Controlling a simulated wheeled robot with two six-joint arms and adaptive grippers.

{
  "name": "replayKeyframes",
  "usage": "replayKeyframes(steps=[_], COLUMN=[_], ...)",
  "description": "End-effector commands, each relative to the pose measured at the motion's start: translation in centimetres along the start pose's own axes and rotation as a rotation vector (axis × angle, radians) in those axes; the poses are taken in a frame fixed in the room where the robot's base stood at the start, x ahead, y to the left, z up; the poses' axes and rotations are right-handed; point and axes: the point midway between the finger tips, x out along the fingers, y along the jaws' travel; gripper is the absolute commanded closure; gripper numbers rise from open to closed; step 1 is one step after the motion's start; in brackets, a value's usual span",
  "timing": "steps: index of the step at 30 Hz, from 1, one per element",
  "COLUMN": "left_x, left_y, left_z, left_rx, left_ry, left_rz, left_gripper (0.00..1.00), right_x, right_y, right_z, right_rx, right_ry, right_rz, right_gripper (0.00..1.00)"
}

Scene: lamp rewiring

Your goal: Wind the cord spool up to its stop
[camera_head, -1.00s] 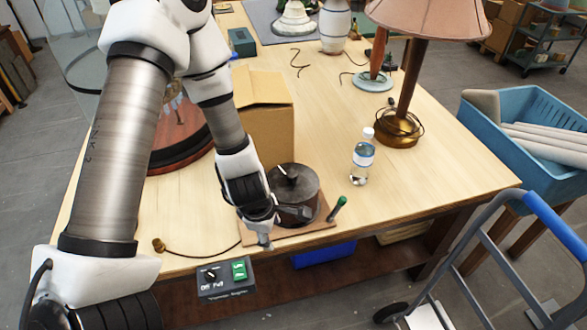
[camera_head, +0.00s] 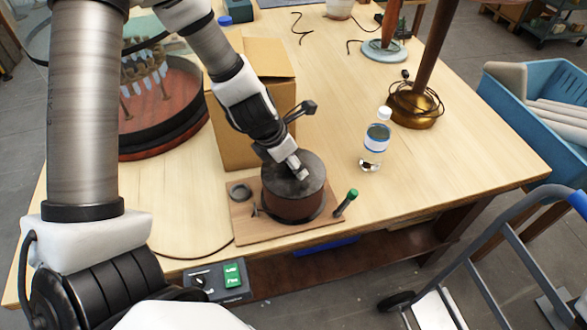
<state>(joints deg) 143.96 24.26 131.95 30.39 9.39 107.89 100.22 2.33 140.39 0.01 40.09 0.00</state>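The cord spool (camera_head: 291,204) is a dark drum with a brownish side. It stands on a wooden board (camera_head: 240,232) near the table's front edge. My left gripper (camera_head: 300,172) comes down from the upper left, with its fingertips at the middle of the spool's top. It covers the middle of the top, so I cannot see whether it holds anything there or how far its fingers are apart. A thin dark cord (camera_head: 200,256) runs along the table to the board's left. My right gripper is not in view.
A green-handled tool (camera_head: 347,201) stands at the board's right. A ring (camera_head: 240,191) lies on its left. A cardboard box (camera_head: 223,133) is behind, a bottle (camera_head: 375,145) to the right. A control box (camera_head: 217,281) is at the front edge.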

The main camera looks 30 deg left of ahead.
Motion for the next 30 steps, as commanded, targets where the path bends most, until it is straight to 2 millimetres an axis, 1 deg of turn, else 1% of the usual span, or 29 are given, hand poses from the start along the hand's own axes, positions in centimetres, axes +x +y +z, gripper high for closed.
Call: replayKeyframes(steps=[1, 2, 10, 11, 12, 14, 15, 30], left_x=[1.0, 1.13, 1.01, 1.01, 1.0, 1.01, 1.01, 1.06], left_y=[0.01, 0.0, -0.03, -0.03, -0.03, -0.03, -0.05, -0.09], left_z=[-0.2, -0.17, 0.0, 0.0, 0.0, 0.0, -0.02, -0.12], left_rx=[0.0, 0.001, 0.0, 0.0, 0.0, 0.0, 0.0, 0.025], left_ry=[0.001, 0.001, 0.001, 0.001, 0.001, 0.001, 0.002, 0.005], left_rz=[0.0, 0.0, -0.001, -0.001, -0.001, -0.001, -0.002, -0.014], left_gripper=[0.41, 0.41, 0.41, 0.52, 0.66, 0.87, 1.0, 1.0], right_x=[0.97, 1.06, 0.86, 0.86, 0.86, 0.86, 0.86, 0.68], right_y=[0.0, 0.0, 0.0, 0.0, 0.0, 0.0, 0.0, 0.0], right_z=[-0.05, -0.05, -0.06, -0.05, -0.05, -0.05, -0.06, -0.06], right_rx=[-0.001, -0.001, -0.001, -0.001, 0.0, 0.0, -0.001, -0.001], right_ry=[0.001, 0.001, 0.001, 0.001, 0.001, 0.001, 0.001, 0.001], right_rz=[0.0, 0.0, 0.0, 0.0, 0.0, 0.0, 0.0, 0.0], right_gripper=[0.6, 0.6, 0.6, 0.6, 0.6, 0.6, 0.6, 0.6])
